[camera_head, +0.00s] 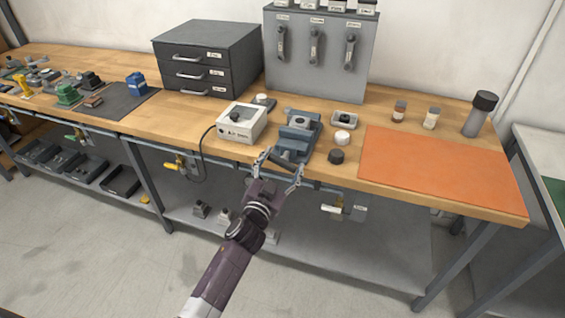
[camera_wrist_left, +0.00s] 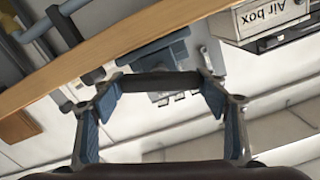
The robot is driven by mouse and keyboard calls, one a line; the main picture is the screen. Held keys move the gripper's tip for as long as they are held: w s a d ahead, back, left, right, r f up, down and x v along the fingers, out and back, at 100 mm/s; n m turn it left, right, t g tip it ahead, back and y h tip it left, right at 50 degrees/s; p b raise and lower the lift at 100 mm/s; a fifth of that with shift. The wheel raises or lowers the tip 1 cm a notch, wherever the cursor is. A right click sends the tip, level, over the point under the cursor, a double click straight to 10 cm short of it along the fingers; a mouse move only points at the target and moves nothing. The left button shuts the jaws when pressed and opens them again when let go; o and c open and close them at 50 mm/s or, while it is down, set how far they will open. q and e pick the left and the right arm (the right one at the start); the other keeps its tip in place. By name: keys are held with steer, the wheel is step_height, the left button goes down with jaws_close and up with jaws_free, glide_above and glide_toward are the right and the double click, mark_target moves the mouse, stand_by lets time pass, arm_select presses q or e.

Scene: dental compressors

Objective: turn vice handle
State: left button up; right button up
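The blue-grey vice (camera_head: 298,135) is fixed at the front edge of the wooden workbench. In the left wrist view the vice body (camera_wrist_left: 155,55) is upside down beyond my fingers. A dark horizontal bar, seemingly the vice handle (camera_wrist_left: 160,83), spans the gap between my fingertips. My left gripper (camera_head: 281,164) is just in front of the vice, below the bench top. It is spread wide in the left wrist view (camera_wrist_left: 160,92), with its blue-padded fingers near the bar's two ends. I cannot tell whether they touch it. My right gripper is not in view.
A white air box (camera_head: 240,122) stands left of the vice. A black knob (camera_head: 336,156) and white round piece (camera_head: 342,138) stand to its right, before an orange mat (camera_head: 440,168). A drawer cabinet (camera_head: 205,60) stands behind. A rail with valves runs under the bench edge.

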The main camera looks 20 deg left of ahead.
arm_select(q)
steer(key=c, duration=0.6)
steer(key=shift+c, duration=0.2)
steer(key=shift+m, duration=0.3)
steer(key=o, duration=1.2)
steer(key=s, duration=1.2)
steer(key=shift+a, duration=0.2)
